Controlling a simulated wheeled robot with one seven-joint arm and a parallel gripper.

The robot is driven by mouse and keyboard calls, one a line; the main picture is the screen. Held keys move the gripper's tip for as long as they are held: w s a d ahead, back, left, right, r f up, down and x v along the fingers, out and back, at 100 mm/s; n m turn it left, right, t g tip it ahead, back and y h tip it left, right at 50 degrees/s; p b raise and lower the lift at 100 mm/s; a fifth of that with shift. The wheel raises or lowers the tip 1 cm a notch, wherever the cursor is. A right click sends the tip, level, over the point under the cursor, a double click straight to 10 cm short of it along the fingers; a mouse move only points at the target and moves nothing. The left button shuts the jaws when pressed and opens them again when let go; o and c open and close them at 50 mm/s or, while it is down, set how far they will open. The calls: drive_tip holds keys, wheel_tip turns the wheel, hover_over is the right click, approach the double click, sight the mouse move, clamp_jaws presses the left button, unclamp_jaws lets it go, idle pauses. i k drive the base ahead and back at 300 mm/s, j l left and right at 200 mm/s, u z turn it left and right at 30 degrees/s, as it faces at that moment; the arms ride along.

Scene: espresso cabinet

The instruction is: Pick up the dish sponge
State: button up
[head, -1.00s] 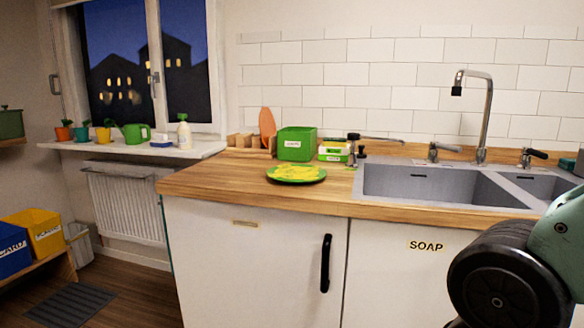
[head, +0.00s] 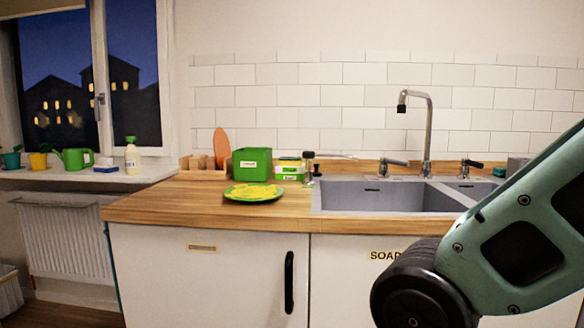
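I cannot tell for sure which thing is the dish sponge. A small blue and white block (head: 105,169) lies on the window sill, between the green watering can and a white bottle, and looks sponge-like. A small teal thing (head: 499,171) sits behind the sink at the right, too small to make out. My arm crosses the lower right of the head view, but my gripper is outside the picture.
On the wooden counter (head: 150,208) are a green plate (head: 240,198) with yellow pieces, a green box (head: 252,162) and a green and white pack (head: 290,168). The sink (head: 365,193) and tap (head: 428,130) are to the right. White cabinets (head: 200,285) stand below.

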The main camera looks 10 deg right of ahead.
sight(283, 162)
drive_tip(key=i+j+z, duration=0.1)
drive_tip(key=i+j, duration=0.65)
